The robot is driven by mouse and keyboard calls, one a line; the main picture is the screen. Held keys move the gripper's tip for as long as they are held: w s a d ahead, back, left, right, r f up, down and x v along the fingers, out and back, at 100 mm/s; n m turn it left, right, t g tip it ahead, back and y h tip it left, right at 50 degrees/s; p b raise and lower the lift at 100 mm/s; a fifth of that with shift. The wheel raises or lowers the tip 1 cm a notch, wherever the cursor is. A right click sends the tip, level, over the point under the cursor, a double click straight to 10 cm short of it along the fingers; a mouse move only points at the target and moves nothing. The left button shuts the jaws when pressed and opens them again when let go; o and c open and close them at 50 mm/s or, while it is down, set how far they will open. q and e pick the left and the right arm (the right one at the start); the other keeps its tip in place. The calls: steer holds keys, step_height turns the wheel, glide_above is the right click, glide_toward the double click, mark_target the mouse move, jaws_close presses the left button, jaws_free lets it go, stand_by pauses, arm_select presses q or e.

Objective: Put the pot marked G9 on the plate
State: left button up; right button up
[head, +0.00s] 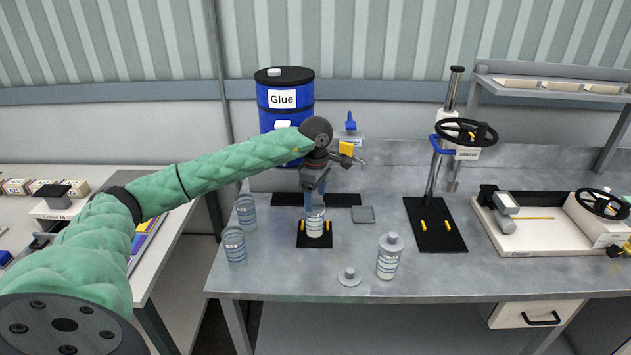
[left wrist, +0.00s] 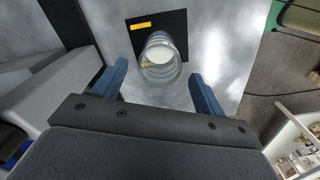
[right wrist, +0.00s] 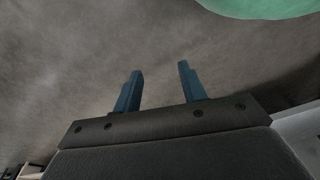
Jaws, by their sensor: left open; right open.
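A glass pot with pale contents (head: 315,222) stands upright on a small black plate with yellow pegs (head: 301,241), in front of the glue drum. My left gripper (head: 314,197) is open above it, and in the left wrist view the pot (left wrist: 160,62) shows between and beyond the fingers (left wrist: 158,72). Two clear pots (head: 245,211) and (head: 234,245) stand to its left. A lidded, filled pot (head: 389,257) stands front right. No G9 mark is legible. A small grey square plate (head: 364,214) lies right of the black one. My right gripper (right wrist: 160,70) is open and empty.
A blue glue drum (head: 286,125) stands behind. A loose grey lid (head: 349,277) lies near the bench's front edge. A stirrer stand (head: 436,230) and a white tray machine (head: 545,240) occupy the right side. The bench between lidded pot and stirrer is clear.

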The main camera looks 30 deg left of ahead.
arm_select(q)
step_height(320, 180, up, 6)
steer(key=b, duration=0.2)
steer(key=shift+r, duration=0.2)
arm_select(e)
step_height(320, 180, up, 6)
steer(key=w+a, duration=0.1)
steer(key=a, duration=0.1)
steer(key=shift+w+r+g, duration=0.2)
steer(key=shift+w+g, duration=0.1)
steer(key=shift+w, duration=0.05)
steer(key=shift+s+d, duration=0.1)
